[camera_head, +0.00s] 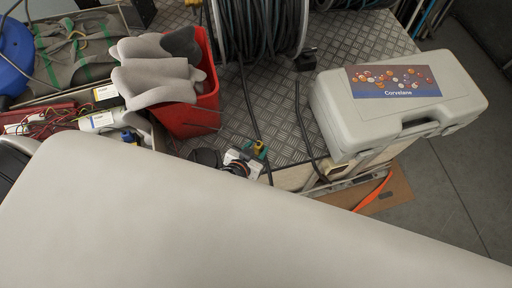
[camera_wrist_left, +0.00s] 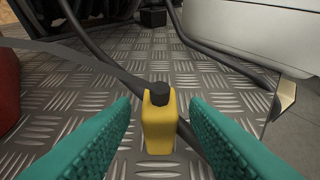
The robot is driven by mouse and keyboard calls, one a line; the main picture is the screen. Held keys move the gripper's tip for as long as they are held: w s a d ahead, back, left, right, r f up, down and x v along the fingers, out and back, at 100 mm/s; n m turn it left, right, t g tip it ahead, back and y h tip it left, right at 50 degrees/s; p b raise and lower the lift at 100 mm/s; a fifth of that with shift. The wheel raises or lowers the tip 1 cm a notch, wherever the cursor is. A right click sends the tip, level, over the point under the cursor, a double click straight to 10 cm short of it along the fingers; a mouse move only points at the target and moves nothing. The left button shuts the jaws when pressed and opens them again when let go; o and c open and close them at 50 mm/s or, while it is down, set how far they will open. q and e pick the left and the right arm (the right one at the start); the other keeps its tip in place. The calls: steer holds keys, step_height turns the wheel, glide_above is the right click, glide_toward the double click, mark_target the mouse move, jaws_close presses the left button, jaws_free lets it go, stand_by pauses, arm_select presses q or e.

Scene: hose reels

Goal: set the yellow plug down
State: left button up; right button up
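The yellow plug (camera_wrist_left: 158,128) with a black tip stands between the teal fingers of my left gripper (camera_wrist_left: 160,118) in the left wrist view. A gap shows on each side of it, so the fingers are open and look apart from it. The patterned metal deck is below; I cannot tell whether the plug touches it. In the head view the plug (camera_head: 259,146) is a small yellow spot beside my left gripper (camera_head: 254,152), near the front edge of the deck. Much of this gripper is hidden or small there. My right gripper is not in view.
A red bin (camera_head: 194,118) with grey gloves (camera_head: 160,75) stands left of the plug. A grey Corvelane case (camera_head: 400,98) lies to the right. A hose reel (camera_head: 262,28) stands behind, and dark hoses cross the deck (camera_head: 285,90). My pale arm covers the front.

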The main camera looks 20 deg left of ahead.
arm_select(q)
steer(key=shift+s+r, duration=0.15)
steer(key=shift+r, duration=0.05)
steer(key=v, duration=1.1)
steer(key=shift+s+r, duration=0.2)
steer(key=shift+s, duration=0.1)
steer(key=shift+a, duration=0.1)
